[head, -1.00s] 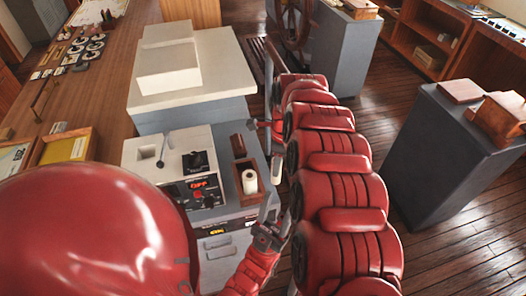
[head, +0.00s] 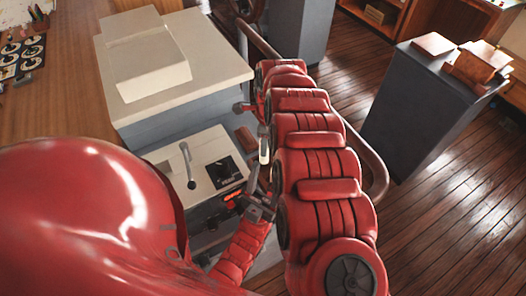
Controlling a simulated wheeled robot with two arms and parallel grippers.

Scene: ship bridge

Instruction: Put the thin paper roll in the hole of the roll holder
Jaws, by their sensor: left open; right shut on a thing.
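A thin white paper roll (head: 264,151) hangs upright below my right gripper (head: 262,122), close along the left side of my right arm. The gripper is shut on it, though the arm partly hides the grip. The brown wooden roll holder (head: 245,139) shows only as a small part at the console's right edge, left of the roll. Its hole is hidden, and I cannot tell how the roll lines up with it. My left gripper (head: 263,192) is open and empty, below the roll and over the console's right side.
The console (head: 205,160) has a lever (head: 187,160) and a dark control panel. A pale-topped cabinet (head: 215,60) stands behind it. A curved rail (head: 375,165) passes behind my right arm. A dark grey cabinet (head: 420,115) stands to the right, with open wooden floor around it.

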